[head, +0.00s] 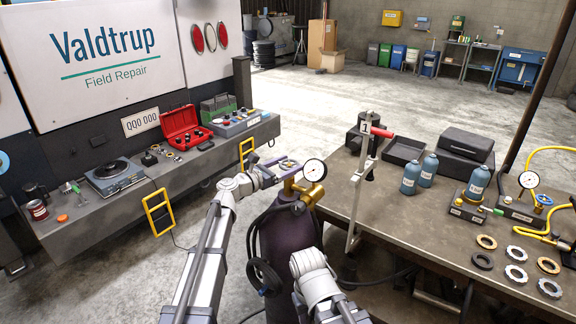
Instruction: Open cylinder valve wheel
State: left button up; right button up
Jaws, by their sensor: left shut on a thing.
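A tall dark purple gas cylinder (286,250) stands upright in the gap left of the workbench. On its top is a brass valve (307,190) with a round white gauge (315,170). The small valve wheel (289,163) sits at the top of the valve, partly covered by my gripper. My left gripper (278,164) reaches in from the left and is shut on the valve wheel. My right arm shows low in the middle, in front of the cylinder, but its gripper is not visible.
A workbench (400,225) on the right holds blue bottles (411,175), a second gauge (528,180), several rings and a clamp stand (358,185). A black hose (262,275) hangs beside the cylinder. A grey ledge (130,195) with tools runs along the left.

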pick_arm(q)
jog(key=n+t+y, duration=0.2)
jog(key=y, duration=0.1)
jog(key=n+t+y, duration=0.2)
jog(key=n+y, duration=0.1)
jog(key=shift+s+d+t, duration=0.1)
jog(key=shift+s+t, duration=0.05)
jog(key=shift+t, duration=0.15)
jog(key=shift+y, duration=0.4)
jog(key=o, duration=1.1)
jog(key=shift+h, duration=0.3)
